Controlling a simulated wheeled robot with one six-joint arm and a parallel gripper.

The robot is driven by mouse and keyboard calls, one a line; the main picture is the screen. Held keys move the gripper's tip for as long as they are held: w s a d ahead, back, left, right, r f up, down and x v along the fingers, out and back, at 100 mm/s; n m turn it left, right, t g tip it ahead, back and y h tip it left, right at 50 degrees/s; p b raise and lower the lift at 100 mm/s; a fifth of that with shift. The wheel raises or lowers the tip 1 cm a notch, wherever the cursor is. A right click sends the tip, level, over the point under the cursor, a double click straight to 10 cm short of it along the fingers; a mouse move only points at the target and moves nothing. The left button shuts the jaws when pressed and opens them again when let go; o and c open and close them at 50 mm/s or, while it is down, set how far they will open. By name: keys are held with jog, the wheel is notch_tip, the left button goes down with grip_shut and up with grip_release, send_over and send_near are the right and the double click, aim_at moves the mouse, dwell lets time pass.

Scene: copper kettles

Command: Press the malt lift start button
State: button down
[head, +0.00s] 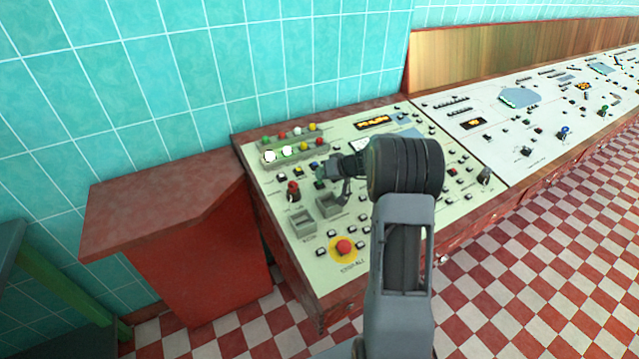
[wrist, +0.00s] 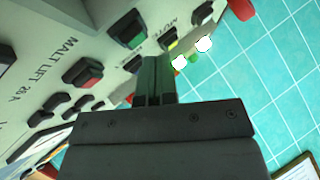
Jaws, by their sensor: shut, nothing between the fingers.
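My gripper (wrist: 157,62) is shut and empty, its fingertips over the control panel. In the head view my gripper (head: 326,172) is small and dark above the pale panel (head: 267,180), near its back left part. In the wrist view the lettering "MALT LIFT" runs along the left. A red button in a black frame (wrist: 83,72) sits beside this lettering. A green button in a black frame (wrist: 128,31) is above and left of the fingertips. I cannot tell which one is the start button, or whether the fingertips touch the panel.
A row of coloured lamps (wrist: 180,63) lies just past the fingertips. A red emergency button on a yellow disc (head: 344,247) is near the panel's front. A red knob (head: 293,190) stands left of my gripper. The teal tiled wall (head: 180,70) rises behind.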

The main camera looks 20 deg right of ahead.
jog(key=shift+w+f+b, duration=0.15)
jog(key=shift+f+b, duration=0.6)
jog(key=shift+b, duration=0.95)
dwell(0.7)
jog(key=shift+r, duration=0.15)
dwell(0.4)
jog(key=shift+r, duration=0.6)
jog(key=r, duration=0.2)
jog(key=s+r+p, duration=0.1)
jog(key=r, duration=0.2)
jog(key=shift+s+d, duration=0.1)
jog(key=shift+s, duration=0.05)
dwell(0.8)
